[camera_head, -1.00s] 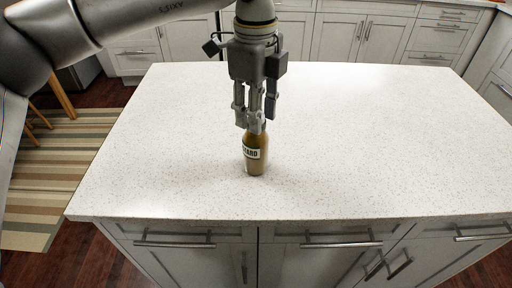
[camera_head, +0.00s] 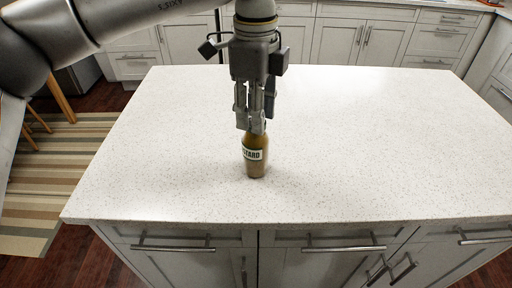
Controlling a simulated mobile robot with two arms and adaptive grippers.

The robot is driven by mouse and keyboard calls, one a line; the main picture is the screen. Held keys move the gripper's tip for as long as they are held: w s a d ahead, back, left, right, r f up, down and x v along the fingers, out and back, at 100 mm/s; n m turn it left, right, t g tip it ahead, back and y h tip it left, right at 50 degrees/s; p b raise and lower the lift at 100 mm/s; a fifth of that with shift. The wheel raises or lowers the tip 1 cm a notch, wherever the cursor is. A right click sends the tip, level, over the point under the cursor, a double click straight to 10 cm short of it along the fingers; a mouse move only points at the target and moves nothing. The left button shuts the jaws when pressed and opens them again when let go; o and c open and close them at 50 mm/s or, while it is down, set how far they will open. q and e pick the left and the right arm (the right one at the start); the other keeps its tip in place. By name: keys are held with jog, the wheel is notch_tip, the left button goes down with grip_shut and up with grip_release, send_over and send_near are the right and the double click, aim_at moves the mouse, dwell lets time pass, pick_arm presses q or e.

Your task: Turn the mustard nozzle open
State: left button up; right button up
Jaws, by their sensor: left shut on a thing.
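The mustard bottle (camera_head: 255,160) stands upright on the white speckled countertop (camera_head: 380,150), near its front edge and left of the middle. Its label faces me and shows the end of the word "MUSTARD". My left gripper (camera_head: 257,127) comes down from above and is shut on the top of the bottle. The nozzle is hidden between the fingers, so I cannot tell how far it is turned. My right gripper is not in view.
The countertop around the bottle is clear. Its front edge lies above cabinets with bar handles (camera_head: 343,248). A striped rug (camera_head: 65,170) and a wooden stool leg (camera_head: 60,97) are on the floor at left. White cabinets (camera_head: 362,40) line the back.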

pick_arm(q)
jog(key=shift+f+n+b, duration=0.1)
jog(key=shift+n+b, duration=0.45)
jog(key=shift+n, duration=0.35)
jog(key=shift+n+b, duration=0.6)
jog(key=shift+b, duration=0.05)
jog(key=shift+n, duration=0.4)
jog(key=o, duration=0.5)
